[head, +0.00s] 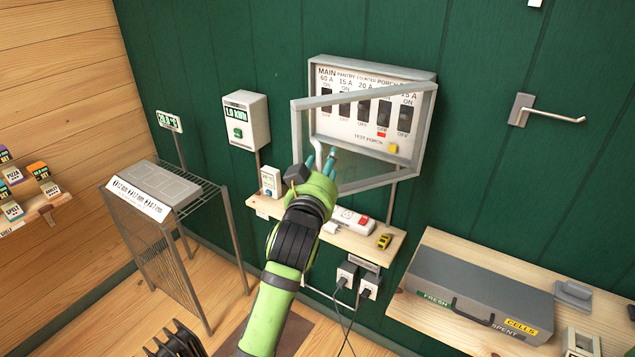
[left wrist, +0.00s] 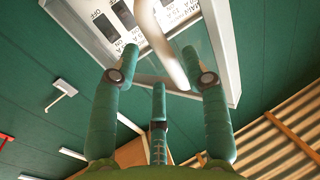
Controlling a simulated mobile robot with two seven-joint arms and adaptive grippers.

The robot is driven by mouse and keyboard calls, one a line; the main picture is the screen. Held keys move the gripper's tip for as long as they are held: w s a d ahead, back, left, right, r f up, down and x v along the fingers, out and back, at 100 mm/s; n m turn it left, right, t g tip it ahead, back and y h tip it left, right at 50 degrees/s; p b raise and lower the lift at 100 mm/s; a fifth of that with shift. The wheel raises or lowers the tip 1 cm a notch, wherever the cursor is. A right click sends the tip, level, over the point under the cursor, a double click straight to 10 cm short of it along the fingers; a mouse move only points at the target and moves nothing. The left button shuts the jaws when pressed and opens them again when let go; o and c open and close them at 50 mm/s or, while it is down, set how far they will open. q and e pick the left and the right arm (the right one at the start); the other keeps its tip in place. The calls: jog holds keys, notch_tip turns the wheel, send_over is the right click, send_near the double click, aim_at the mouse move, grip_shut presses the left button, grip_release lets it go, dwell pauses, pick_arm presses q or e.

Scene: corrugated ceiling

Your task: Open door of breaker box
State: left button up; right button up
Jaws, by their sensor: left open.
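The grey breaker box (head: 372,64) hangs on the green wall, with a row of labelled black switches inside. Its door (head: 297,125) is a grey frame with a see-through middle. The door stands partly open, its left edge swung out from the box and its right edge at the box. A pale curved handle (head: 317,152) is on the door's left side. My left gripper (head: 322,162) is at this handle with fingers apart. In the left wrist view, the open fingers (left wrist: 157,75) spread on both sides of the pale handle bar (left wrist: 165,45); contact is unclear. My right gripper is out of view.
A narrow wooden shelf (head: 262,206) under the box holds a power strip (head: 352,219) and a yellow toy car (head: 384,241). A meter (head: 247,120) is left of the box. A wall hook (head: 545,115) sticks out at right, above a grey case (head: 480,285).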

pick_arm(q)
jog(key=s+a, duration=0.1)
jog(key=s, duration=1)
jog(key=shift+a, duration=0.35)
